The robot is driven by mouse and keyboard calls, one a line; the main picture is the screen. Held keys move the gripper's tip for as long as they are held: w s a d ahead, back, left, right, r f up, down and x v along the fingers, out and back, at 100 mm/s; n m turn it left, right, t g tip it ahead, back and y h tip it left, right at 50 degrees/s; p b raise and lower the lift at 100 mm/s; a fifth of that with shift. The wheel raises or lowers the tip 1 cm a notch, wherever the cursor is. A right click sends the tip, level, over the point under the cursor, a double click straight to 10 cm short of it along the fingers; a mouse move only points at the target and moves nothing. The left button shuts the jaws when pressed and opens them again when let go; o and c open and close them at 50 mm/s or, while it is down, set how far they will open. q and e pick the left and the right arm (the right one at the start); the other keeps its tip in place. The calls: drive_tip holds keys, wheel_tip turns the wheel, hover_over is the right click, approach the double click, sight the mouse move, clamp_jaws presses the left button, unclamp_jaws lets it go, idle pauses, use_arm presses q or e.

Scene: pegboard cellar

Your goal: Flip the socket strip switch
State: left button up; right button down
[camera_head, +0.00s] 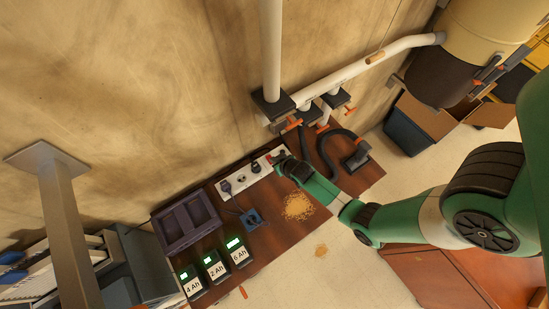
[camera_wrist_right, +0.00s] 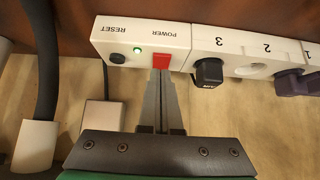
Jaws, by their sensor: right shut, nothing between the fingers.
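The white socket strip (camera_head: 253,172) lies along the wall side of the brown workbench, and it fills the upper part of the right wrist view (camera_wrist_right: 228,42). Its red power switch (camera_wrist_right: 161,62) is marked POWER. A small green light (camera_wrist_right: 138,50) glows beside it, next to the black reset button (camera_wrist_right: 117,58). My right gripper (camera_wrist_right: 160,75) is shut and empty, with its fingertips right at the switch's edge; I cannot tell whether they press it. In the head view my right gripper (camera_head: 279,158) is at the strip's right end. My left gripper is not in view.
A black plug (camera_wrist_right: 208,73) sits in socket 3, and another dark plug (camera_wrist_right: 290,82) is near socket 1. Black hoses (camera_head: 335,145) lie just right of the strip. A purple tray (camera_head: 187,222), several battery units (camera_head: 215,266) and sawdust (camera_head: 298,206) are on the bench.

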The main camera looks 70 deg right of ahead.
drive_tip(key=shift+r, duration=0.15)
wheel_tip(320, 180, up, 5)
drive_tip(key=p, duration=0.4)
drive_tip(key=shift+s+a+p, duration=0.15)
drive_tip(key=shift+p, duration=0.25)
drive_tip(key=s+a+r, duration=0.4)
drive_tip(key=s+r, duration=0.1)
drive_tip(key=s, duration=0.1)
drive_tip(key=shift+s+a+p, duration=0.2)
drive_tip(key=shift+a+p, duration=0.15)
drive_tip(key=shift+p, duration=0.05)
